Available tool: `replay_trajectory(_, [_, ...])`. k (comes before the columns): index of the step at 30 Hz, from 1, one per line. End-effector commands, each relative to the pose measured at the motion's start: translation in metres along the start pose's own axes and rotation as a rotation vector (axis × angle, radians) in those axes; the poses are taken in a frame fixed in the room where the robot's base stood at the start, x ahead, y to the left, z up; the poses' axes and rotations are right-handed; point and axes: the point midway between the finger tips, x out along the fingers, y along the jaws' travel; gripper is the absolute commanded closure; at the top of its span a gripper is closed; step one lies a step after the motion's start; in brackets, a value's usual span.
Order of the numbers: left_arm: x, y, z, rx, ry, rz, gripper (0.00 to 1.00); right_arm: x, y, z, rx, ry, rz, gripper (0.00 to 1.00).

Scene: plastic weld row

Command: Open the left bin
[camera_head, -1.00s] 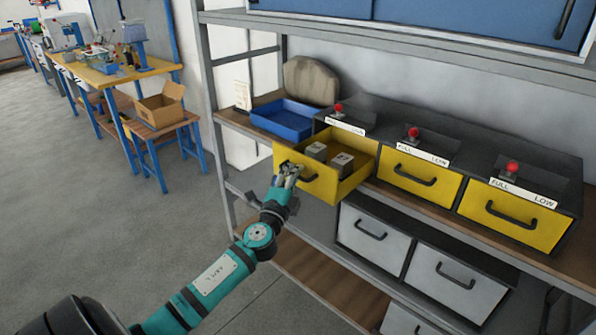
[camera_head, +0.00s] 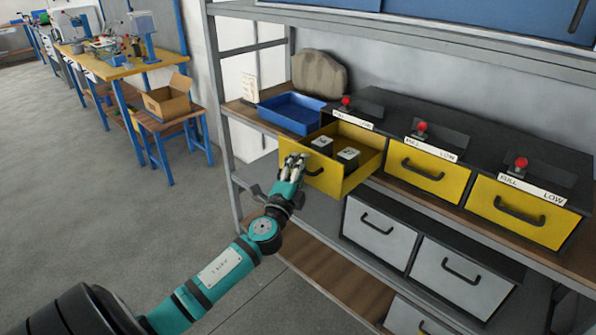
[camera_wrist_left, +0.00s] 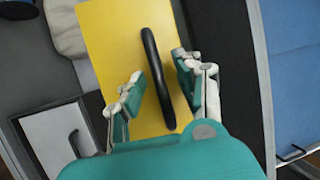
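The left bin is a yellow drawer (camera_head: 329,177) at the left end of the upper row. My left gripper (camera_head: 294,160) is at the front of this bin, near the left part of the handle. In the wrist view its fingers (camera_wrist_left: 160,82) are apart on either side of the handle, with gaps showing. My right gripper is not in view.
Two shut yellow bins (camera_head: 428,173) (camera_head: 525,213) stand to the right, with red knobs above. Grey bins (camera_head: 378,234) sit on the level below. A blue tray (camera_head: 292,113) is behind the open bin at left. Open floor (camera_head: 90,230) lies left of the shelf.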

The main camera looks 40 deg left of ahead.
Motion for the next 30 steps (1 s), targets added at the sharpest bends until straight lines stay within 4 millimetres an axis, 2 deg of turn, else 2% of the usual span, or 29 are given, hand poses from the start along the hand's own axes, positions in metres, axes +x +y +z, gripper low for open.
replay_trajectory(5, [-0.017, 0.002, -0.001, -0.001, 0.001, 0.003, 0.66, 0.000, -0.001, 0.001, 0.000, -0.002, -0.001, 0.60])
replay_trajectory(12, [-0.068, 0.002, 0.000, -0.002, 0.000, 0.005, 0.66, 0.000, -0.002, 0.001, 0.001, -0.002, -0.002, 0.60])
replay_trajectory(18, [-0.103, 0.002, 0.000, -0.004, -0.002, 0.004, 0.66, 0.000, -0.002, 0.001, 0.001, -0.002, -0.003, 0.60])
replay_trajectory(24, [-0.119, 0.001, 0.000, -0.001, -0.001, 0.002, 0.66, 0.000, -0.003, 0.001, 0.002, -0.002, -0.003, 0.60])
replay_trajectory(30, [-0.120, 0.001, 0.000, -0.001, 0.000, 0.001, 0.66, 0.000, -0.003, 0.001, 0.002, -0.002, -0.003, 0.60])
